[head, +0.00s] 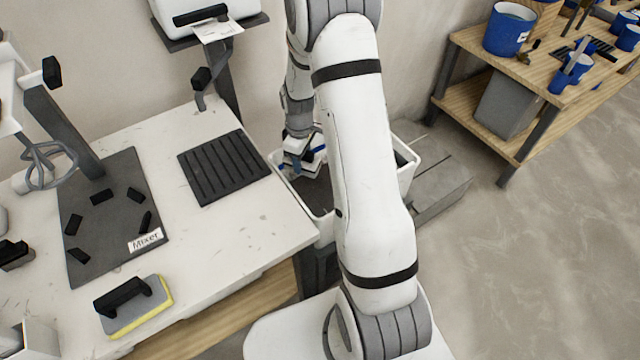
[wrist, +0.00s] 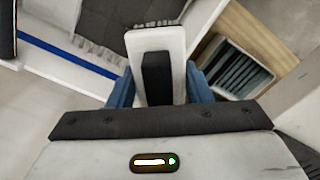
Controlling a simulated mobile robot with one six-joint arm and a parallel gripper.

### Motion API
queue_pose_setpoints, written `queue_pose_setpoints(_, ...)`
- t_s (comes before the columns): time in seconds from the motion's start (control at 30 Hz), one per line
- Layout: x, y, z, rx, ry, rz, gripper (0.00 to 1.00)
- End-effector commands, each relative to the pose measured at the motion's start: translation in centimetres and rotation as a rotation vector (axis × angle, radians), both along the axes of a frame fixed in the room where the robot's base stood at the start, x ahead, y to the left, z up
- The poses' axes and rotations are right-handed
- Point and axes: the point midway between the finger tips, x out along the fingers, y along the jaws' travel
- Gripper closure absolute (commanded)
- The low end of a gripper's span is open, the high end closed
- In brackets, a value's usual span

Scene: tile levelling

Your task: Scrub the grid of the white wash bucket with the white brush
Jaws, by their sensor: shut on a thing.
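The white wash bucket (head: 408,172) stands beside the white table, partly hidden behind my arm in the head view. Its dark grid shows inside it, and in the wrist view the grid (wrist: 108,18) lies at the top, beyond the brush. My gripper (head: 304,160) is over the left side of the bucket. In the wrist view its blue fingers (wrist: 158,88) are shut on the white brush (wrist: 138,88), which has a black part along its middle. The brush's far end overlaps the grid's edge in that view; I cannot tell whether it touches.
The white table (head: 225,235) at left holds a black ridged mat (head: 223,166), a grey mixer board (head: 85,230) and a yellow-edged sponge float (head: 133,305). A wooden bench (head: 545,85) with blue buckets stands at the back right. Floor at right is clear.

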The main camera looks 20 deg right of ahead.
Motion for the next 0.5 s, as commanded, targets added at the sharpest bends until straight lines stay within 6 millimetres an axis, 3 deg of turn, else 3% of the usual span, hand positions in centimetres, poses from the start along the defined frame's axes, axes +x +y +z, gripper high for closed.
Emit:
queue_pose_setpoints(0.03,0.3,-0.7,-2.7,0.000,-0.001,0.090,0.84)
queue_pose_setpoints(0.2,1.0,-3.0,-6.7,-0.001,-0.001,0.430,0.84)
queue_pose_setpoints(0.5,1.8,-5.8,-10.9,-0.001,0.000,0.869,0.84)
